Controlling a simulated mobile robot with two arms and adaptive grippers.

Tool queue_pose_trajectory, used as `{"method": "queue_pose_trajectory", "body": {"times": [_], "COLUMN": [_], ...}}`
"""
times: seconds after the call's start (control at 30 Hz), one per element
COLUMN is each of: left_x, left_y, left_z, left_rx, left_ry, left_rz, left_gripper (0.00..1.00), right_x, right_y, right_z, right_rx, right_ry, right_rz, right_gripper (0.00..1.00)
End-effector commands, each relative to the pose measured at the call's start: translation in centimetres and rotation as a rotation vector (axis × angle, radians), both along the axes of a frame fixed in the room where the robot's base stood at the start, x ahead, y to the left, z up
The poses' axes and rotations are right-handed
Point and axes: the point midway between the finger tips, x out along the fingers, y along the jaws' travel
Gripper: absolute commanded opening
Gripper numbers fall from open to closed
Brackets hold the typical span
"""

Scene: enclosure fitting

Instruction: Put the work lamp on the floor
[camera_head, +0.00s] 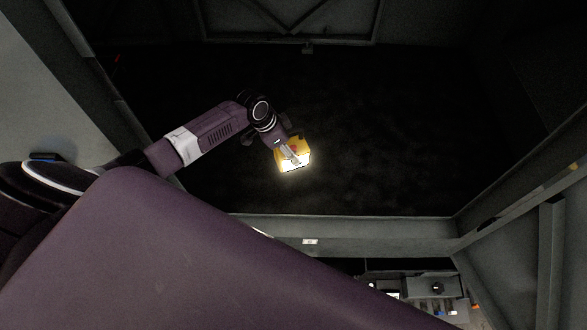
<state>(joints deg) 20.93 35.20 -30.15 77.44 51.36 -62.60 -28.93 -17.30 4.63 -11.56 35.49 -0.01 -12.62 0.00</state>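The work lamp (284,156) is yellow with a bright lit face at its lower side. It is in the middle of the head view, over the dark floor (390,150) of the enclosure. My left arm comes in from the left, and its gripper (291,153) is at the top of the lamp and appears closed on it. The wrist and fingers cover part of the lamp. I cannot tell whether the lamp touches the floor or hangs above it. My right gripper is not in view.
Grey enclosure walls and frame bars surround the dark floor. A grey sill (350,229) crosses in front of it. Beyond the sill, at the bottom right, is a shelf (432,287) with small items. The floor right of the lamp looks clear.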

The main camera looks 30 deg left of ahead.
Motion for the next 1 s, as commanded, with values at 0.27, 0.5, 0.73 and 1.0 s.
{"method": "queue_pose_trajectory", "body": {"times": [0.27,0.5,0.73,1.0], "left_x": [0.2,0.2,0.2,0.2], "left_y": [0.0,0.0,0.0,0.0], "left_z": [-5.2,-9.1,-12.3,-13.3], "left_rx": [-0.002,-0.001,-0.001,-0.001], "left_ry": [-0.007,-0.006,-0.006,-0.006], "left_rz": [0.000,0.002,0.002,0.002], "left_gripper": [0.00,0.00,0.00,0.00], "right_x": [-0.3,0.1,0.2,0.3], "right_y": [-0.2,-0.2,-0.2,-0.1], "right_z": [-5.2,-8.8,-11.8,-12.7], "right_rx": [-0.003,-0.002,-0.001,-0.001], "right_ry": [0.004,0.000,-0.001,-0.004], "right_rz": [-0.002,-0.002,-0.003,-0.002], "right_gripper": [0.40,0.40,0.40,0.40]}}
